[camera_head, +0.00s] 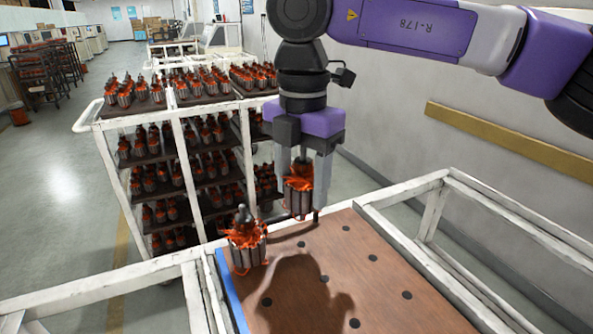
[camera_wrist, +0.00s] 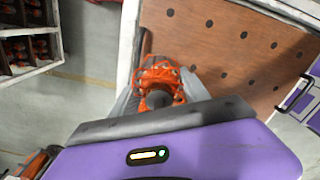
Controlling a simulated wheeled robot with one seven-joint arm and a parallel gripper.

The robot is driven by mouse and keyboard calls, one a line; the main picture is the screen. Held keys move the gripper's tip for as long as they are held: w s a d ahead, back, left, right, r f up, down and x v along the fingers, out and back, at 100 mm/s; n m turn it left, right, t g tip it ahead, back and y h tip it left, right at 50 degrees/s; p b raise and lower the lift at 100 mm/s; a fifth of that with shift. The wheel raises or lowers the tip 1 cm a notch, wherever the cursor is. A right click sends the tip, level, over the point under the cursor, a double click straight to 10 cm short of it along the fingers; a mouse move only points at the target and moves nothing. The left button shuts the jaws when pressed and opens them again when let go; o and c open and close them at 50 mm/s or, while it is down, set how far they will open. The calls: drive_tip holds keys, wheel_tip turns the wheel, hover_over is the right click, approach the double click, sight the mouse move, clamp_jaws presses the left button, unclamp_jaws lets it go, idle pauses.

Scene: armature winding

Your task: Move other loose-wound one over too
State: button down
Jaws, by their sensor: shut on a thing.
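My gripper (camera_head: 302,178) is shut on an armature (camera_head: 299,190) with orange windings and a grey core. It holds it upright at the far edge of the brown perforated board (camera_head: 335,283). Whether its lower end touches the board I cannot tell. In the wrist view the held armature (camera_wrist: 160,82) shows between the fingers, from above. A second armature (camera_head: 246,243) with orange windings, some strands sticking out loosely, stands upright on the board's left side, near the blue edge strip. It is left of and nearer than the held one.
A white multi-shelf cart (camera_head: 187,140) full of similar armatures stands behind the board. White frame rails (camera_head: 440,215) run along the board's right side. Most of the board is bare, with several dark holes. A wall with a yellow rail (camera_head: 510,145) is at the right.

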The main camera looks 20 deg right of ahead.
sight(300, 210)
drive_tip(key=shift+w+f+b, duration=0.1)
drive_tip(key=shift+f+b, duration=0.9)
drive_tip(key=shift+f, duration=1.6)
drive_tip(key=shift+a+b, duration=0.1)
drive_tip(key=shift+b, duration=0.2)
drive_tip(key=shift+f+b, duration=1.05)
drive_tip(key=shift+f, duration=0.05)
drive_tip(key=shift+c, duration=2.3)
unclamp_jaws()
